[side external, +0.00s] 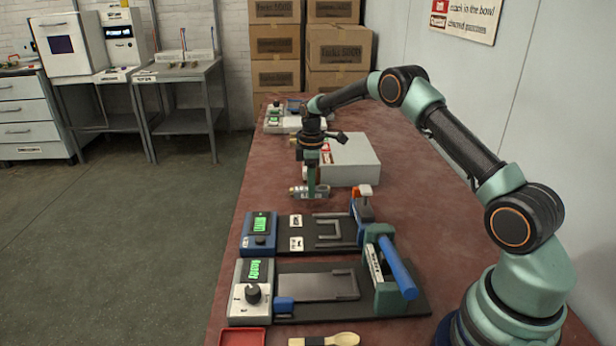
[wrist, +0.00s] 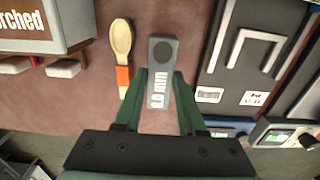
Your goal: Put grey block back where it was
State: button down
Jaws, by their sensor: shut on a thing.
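In the side external view, my gripper (side external: 312,190) points down at the table between the grey box and the nearer presses. The block (side external: 299,191) shows there only small beside the fingers. I cannot tell whether it touches the table.
A wooden spoon with an orange band (wrist: 121,50) lies left of the block in the wrist view. A light grey box (side external: 350,160) stands behind. Two presses (side external: 322,232) (side external: 320,284) stand in front. Another spoon (side external: 340,339) and a red tray (side external: 242,338) are at the near edge.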

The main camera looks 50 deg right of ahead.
jog(key=shift+f, duration=1.45)
jog(key=shift+f, duration=0.15)
jog(key=c, duration=0.5)
grip_release()
